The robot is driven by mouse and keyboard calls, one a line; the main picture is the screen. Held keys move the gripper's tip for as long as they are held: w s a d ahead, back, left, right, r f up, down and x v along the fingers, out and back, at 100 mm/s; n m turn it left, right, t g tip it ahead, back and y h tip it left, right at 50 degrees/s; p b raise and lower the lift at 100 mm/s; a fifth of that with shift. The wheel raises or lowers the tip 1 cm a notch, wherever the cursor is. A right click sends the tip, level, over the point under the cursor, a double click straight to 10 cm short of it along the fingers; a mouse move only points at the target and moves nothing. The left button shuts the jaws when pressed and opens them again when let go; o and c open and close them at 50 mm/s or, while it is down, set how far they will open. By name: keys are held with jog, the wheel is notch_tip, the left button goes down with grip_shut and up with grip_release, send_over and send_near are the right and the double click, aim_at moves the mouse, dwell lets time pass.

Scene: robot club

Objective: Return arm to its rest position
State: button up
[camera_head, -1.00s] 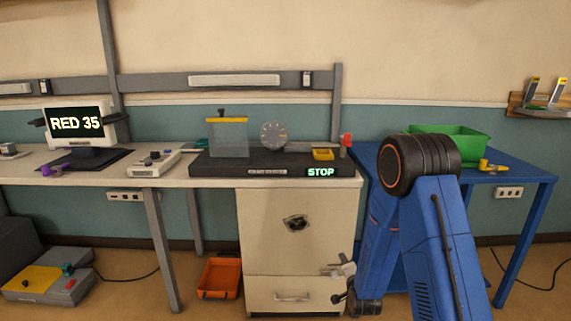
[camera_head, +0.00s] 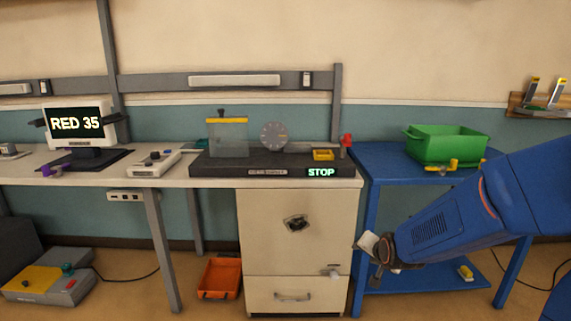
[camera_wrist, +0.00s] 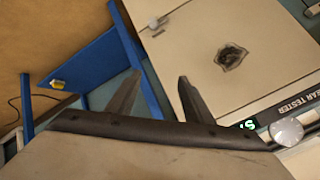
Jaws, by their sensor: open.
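My blue arm comes in from the right edge in the head view and reaches left in front of the blue table. My gripper (camera_wrist: 155,100) shows in the wrist view with its two dark fingers spread apart and nothing between them. In the head view my gripper (camera_head: 368,250) is at the arm's left end, just right of the beige cabinet (camera_head: 290,222), partly hidden by the wrist. The cabinet's front, with a dark emblem, also shows beyond the fingers in the wrist view (camera_wrist: 205,85).
A gear tester (camera_head: 235,170) reading STOP stands on the white bench (camera_head: 100,177). A green bin (camera_head: 447,145) stands on the blue table (camera_head: 385,160). A small yellow part (camera_head: 466,272) lies on its lower shelf. An orange tray (camera_head: 219,278) sits on the floor.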

jog(key=s+d+r+n+g, duration=0.1)
jog(key=s+r+n+g, duration=0.1)
jog(key=s, duration=1.5)
jog(key=s+d+r+n+g, duration=0.2)
jog(key=s+r+n, duration=0.3)
jog(key=s, duration=1.2)
notch_tip(320, 180, up, 2)
jog(key=shift+s+d+r+g+h, duration=0.2)
jog(key=shift+s+g+h, duration=0.15)
jog(key=shift+g, duration=0.25)
jog(key=shift+c, duration=0.6)
